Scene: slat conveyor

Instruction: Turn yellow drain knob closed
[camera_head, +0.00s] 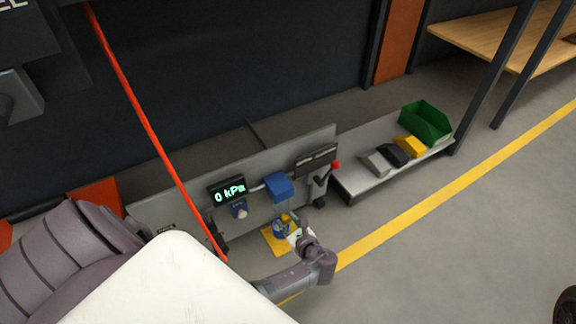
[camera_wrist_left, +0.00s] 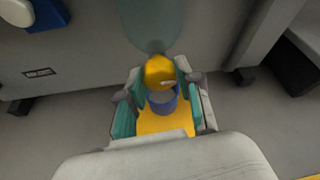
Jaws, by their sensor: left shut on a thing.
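The yellow drain knob (camera_wrist_left: 159,70) is between the fingertips of my left gripper (camera_wrist_left: 161,84) in the left wrist view. The fingers are shut on it, one on each side, and partly hide it. In the head view the knob (camera_head: 286,217) is a small yellow spot below the blue-topped unit (camera_head: 279,187) on the grey panel. My left gripper (camera_head: 298,236) reaches up to it from the lower right. A pale mark shows on the knob's lower right in the wrist view. My right gripper is not in view.
A blue bucket (camera_wrist_left: 162,103) stands on a yellow mat (camera_wrist_left: 165,125) below the knob. A display reading 0 kPa (camera_head: 231,191) and a red-knobbed lever (camera_head: 335,165) are on the panel (camera_head: 165,210). A low shelf (camera_head: 365,185) with bins stands at right.

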